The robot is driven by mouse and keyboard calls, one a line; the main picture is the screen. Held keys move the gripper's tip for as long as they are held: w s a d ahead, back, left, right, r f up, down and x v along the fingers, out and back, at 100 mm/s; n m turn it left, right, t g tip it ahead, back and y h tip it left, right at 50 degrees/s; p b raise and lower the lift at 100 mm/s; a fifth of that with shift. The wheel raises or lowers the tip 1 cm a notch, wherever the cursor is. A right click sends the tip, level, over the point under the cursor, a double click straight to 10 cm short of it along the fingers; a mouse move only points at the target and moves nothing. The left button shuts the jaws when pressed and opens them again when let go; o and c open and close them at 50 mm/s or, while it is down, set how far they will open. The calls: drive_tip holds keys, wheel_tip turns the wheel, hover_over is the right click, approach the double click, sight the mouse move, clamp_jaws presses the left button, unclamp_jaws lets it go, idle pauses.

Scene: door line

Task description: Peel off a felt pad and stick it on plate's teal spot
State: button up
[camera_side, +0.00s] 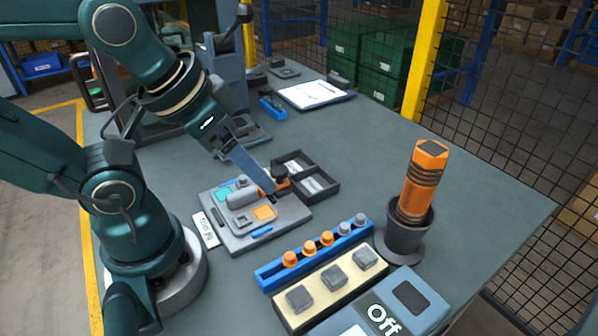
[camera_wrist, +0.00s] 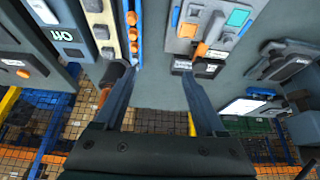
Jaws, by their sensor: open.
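The grey plate (camera_side: 283,224) lies on the bench with a teal spot (camera_side: 225,193), an orange spot (camera_side: 264,213) and a raised grey block on it. The teal spot also shows in the wrist view (camera_wrist: 238,17). Several grey felt pads, including one at the near end (camera_side: 299,298), sit in a row on a cream backing strip (camera_side: 318,297); they show at upper left in the wrist view (camera_wrist: 100,31). My gripper (camera_wrist: 160,72) is open and empty above the bench, its fingers pointing between strip and plate. In the side view its finger overlaps the plate's far edge.
A blue rail (camera_side: 296,266) with orange and grey knobs lies between plate and strip. A black two-part tray (camera_side: 325,195) and an orange-handled clamp (camera_side: 281,182) adjoin the plate. An orange tool stands in a dark cup (camera_side: 405,238). An "Off" box (camera_side: 385,312) is near.

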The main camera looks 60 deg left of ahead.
drive_tip(key=g, duration=0.6)
hover_over(299, 297)
wheel_tip(299, 297, down, 8)
drive_tip(key=shift+r, duration=0.15)
drive_tip(key=shift+f, duration=2.45)
